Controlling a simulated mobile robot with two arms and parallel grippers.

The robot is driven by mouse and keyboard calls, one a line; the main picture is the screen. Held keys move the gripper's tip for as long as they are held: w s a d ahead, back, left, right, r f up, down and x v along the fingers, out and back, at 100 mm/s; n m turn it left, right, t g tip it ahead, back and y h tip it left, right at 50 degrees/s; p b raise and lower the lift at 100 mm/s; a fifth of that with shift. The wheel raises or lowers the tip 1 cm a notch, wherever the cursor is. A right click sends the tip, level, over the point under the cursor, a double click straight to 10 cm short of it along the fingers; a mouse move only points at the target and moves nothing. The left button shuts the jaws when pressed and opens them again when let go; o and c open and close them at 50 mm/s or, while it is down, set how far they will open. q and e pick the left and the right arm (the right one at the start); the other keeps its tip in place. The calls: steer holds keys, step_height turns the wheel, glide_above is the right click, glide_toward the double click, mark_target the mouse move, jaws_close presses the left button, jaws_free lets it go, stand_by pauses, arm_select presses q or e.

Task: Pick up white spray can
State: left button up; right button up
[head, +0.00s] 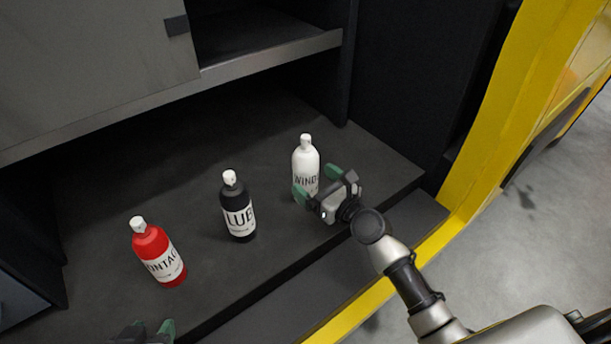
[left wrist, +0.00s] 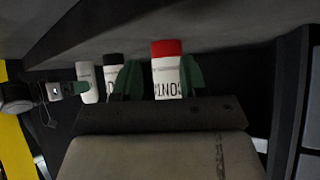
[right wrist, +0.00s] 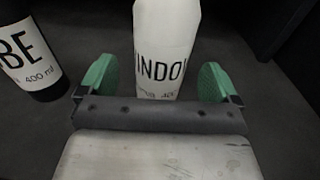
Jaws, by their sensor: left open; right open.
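The white spray can (head: 306,163) stands upright on the dark shelf floor, to the right of the other bottles. My right gripper (head: 318,183) is open with green fingertips at the can's lower front. In the right wrist view the white can (right wrist: 166,45) stands ahead, between the two spread fingers in the picture, and I cannot tell whether they touch it. My left gripper (head: 147,330) is open and empty at the bottom edge of the head view. In the left wrist view the white can (left wrist: 90,84) shows small at the left.
A black bottle (head: 238,207) stands left of the white can, and a red bottle (head: 158,252) stands further left. A grey shelf edge (head: 270,60) overhangs the bay behind. A yellow frame (head: 478,140) borders the right side. Bare floor lies between the bottles.

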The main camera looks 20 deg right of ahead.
mark_target(314, 181)
arm_select(q)
steer(key=w+r+t, duration=0.1)
steer(key=w+d+r+t, duration=0.1)
steer(key=shift+w+t+h+b, duration=0.15)
steer(key=shift+t+h+b, duration=0.15)
steer(key=shift+h+b, duration=0.1)
arm_select(e)
steer(key=x, duration=0.3)
steer(key=shift+w+f, duration=0.15)
steer(key=shift+w, duration=0.15)
arm_select(q)
steer(key=shift+w+r, duration=0.15)
steer(key=shift+r, duration=0.15)
arm_select(e)
steer(key=shift+w+a, duration=0.15)
steer(key=shift+w, duration=0.15)
steer(key=c, duration=1.2)
